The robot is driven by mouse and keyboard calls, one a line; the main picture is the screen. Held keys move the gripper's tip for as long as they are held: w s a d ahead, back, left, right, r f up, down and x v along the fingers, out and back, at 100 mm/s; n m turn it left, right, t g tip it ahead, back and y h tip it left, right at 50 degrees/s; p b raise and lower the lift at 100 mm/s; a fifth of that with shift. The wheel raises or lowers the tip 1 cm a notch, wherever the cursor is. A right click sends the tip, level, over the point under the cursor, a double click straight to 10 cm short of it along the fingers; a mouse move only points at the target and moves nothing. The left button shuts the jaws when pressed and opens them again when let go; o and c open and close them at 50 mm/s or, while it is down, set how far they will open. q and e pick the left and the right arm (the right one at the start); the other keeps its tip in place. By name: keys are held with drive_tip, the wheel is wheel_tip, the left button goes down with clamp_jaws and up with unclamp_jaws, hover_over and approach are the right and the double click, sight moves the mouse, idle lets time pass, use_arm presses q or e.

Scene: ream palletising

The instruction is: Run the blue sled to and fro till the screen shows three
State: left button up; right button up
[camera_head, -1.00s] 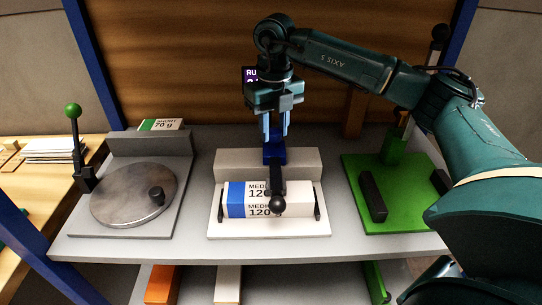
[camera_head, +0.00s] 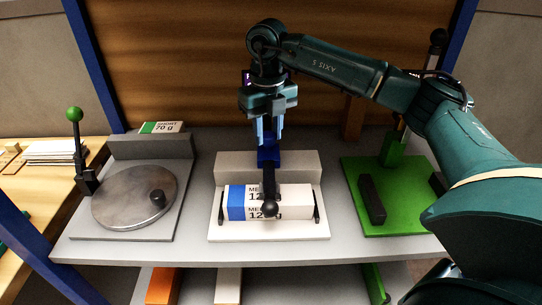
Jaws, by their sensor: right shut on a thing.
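The blue sled (camera_head: 268,157) sits at the back of the white station in the middle of the bench. A black arm with a ball end (camera_head: 269,208) reaches forward from it over the reams. My right gripper (camera_head: 268,138) points down from above and is shut on the blue sled. The screen (camera_head: 246,77) is almost wholly hidden behind my right gripper and wrist, so its number cannot be read. My left gripper is not in view.
Two white-and-blue reams (camera_head: 290,201) lie stacked on the white station under the black arm. A grey station with a round metal plate (camera_head: 130,199) stands left, with a green-knobbed lever (camera_head: 74,115). A green station (camera_head: 400,209) stands right, partly behind my arm.

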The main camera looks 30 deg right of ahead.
drive_tip(key=w+a, duration=0.1)
drive_tip(key=a, duration=0.1)
drive_tip(key=w+a+p, duration=0.1)
drive_tip(key=w+a, duration=0.1)
drive_tip(key=shift+w+a+r, duration=0.15)
drive_tip(key=shift+a+r, duration=0.05)
drive_tip(key=shift+a, duration=0.1)
drive_tip(key=o, duration=0.9)
drive_tip(key=shift+f, duration=0.15)
drive_tip(key=o, duration=0.3)
wheel_tip(320, 180, up, 7)
drive_tip(key=p, duration=0.5)
